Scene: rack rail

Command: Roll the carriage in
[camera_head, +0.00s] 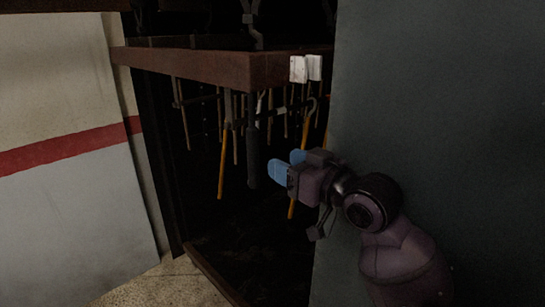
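A reddish-brown beam (190,66) juts out of a dark rack, with several tools hanging below it; I cannot tell for certain which part is the carriage. A dark grey handle (252,155) hangs straight down under the beam. My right gripper (287,164) comes in from the lower right. Its two blue fingertips are apart, with nothing seen between them. They show just right of the dark handle and below the beam's end; whether they touch anything is unclear. My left gripper is out of view.
Yellow-handled tools hang left (222,160) and right (304,135) of the dark handle. Two white tags (306,68) sit at the beam's end. A large dark green panel (450,90) fills the right side. A red-striped wall (65,150) stands left.

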